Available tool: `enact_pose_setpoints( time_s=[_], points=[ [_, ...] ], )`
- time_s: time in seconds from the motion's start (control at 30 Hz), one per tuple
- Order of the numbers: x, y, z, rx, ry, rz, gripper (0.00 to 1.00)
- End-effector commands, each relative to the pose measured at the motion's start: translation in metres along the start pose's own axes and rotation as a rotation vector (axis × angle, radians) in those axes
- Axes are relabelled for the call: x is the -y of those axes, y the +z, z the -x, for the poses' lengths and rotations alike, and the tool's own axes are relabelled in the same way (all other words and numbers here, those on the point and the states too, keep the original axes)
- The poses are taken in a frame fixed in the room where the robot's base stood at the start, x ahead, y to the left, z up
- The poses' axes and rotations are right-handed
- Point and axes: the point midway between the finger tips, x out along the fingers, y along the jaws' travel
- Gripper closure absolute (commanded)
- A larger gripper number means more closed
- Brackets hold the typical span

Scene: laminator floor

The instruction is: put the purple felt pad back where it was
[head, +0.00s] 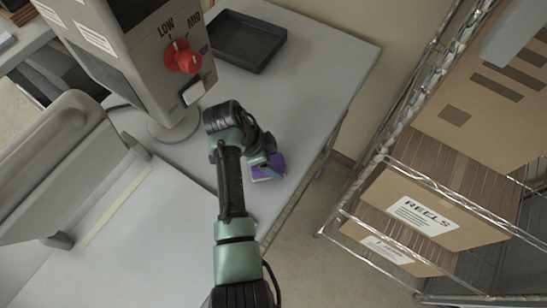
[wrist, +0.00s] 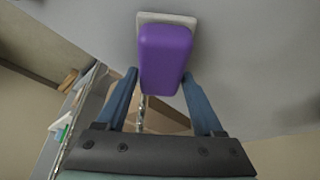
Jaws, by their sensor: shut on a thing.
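The purple felt pad (head: 276,159) is a small purple block near the right edge of the grey table in the head view. It also shows between the blue fingers in the wrist view (wrist: 165,52). My gripper (wrist: 160,76) is shut on the pad; in the head view (head: 268,171) my arm partly hides it. A pale, squarish piece (wrist: 150,18) shows at the pad's far end. I cannot tell whether the pad touches the table.
A grey machine with a red knob (head: 183,57) stands at the upper left. A black tray (head: 248,42) lies at the table's back. A pale machine (head: 100,200) fills the left. A wire rack (head: 375,150) with cardboard boxes (head: 425,205) stands right, across a floor gap.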

Motion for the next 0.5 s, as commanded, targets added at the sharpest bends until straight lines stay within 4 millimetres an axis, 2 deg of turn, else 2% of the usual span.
enact_pose_setpoints(
  time_s=[0.2,0.23,0.4,0.5],
  points=[
    [0.0001,0.0007,-0.002,0.0,0.0,0.0,0.83],
    [0.0,0.0008,-0.0023,0.0,0.0,0.0,0.29],
    [0.0,0.0004,-0.0013,0.0,0.0,0.0,0.01],
    [0.0,0.0004,-0.0012,0.0,0.0,0.0,0.01]
  ],
)
